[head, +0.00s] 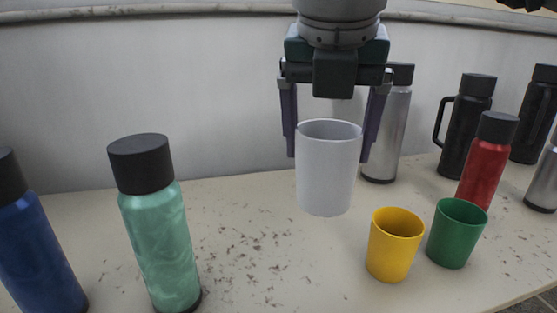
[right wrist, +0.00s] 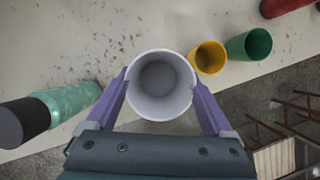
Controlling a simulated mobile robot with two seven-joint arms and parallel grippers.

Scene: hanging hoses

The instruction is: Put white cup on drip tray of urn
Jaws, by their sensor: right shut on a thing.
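The white cup (head: 327,175) is upright in the head view, held above the table between the fingers of my right gripper (head: 328,146). My right gripper is shut on the cup's sides. In the right wrist view the cup (right wrist: 160,86) is seen from above, empty, with a purple finger of the gripper (right wrist: 161,100) on each side. I see no urn and no drip tray in either view. My left gripper is not in view.
A yellow cup (head: 394,244) and a green cup (head: 456,232) stand right of the held cup. A teal bottle (head: 160,240) and a blue bottle (head: 40,250) stand left. A silver bottle (head: 388,130), black flask (head: 465,125) and red bottle (head: 485,165) stand right.

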